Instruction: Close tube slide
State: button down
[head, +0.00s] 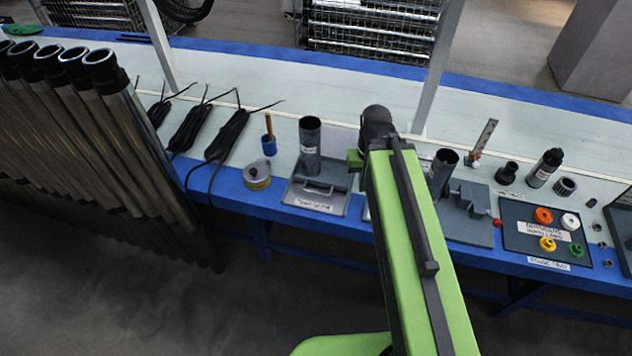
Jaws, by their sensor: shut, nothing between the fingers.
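A grey slide plate (330,202) with a raised handle and a front label lies at the bench's front edge. A dark upright tube (310,147) stands at its back left. A second grey fixture (470,228) with another upright tube (442,172) is right of my arm, partly covered by it. A sliver of plate also shows just left of my arm. Whether any slide is open or closed cannot be told. My gripper (375,140) is a dark shape at the end of my green arm, between the two fixtures. Its fingertips are hidden; it appears shut and empty.
Long pipes (120,120) lean at the left. Black cable bundles (190,125), a tape roll (257,176) and a blue-based stick (269,143) lie left. A dark tray (519,233) with coloured caps and several small parts fill the right. White posts rise from the bench (300,85).

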aim_at(334, 174)
jog(key=z, duration=0.8)
jog(key=k, duration=0.1)
jog(key=u, duration=2.85)
jog(key=k, duration=0.7)
jog(key=u, duration=0.15)
jog(key=i, duration=1.05)
jog(key=u, duration=0.1)
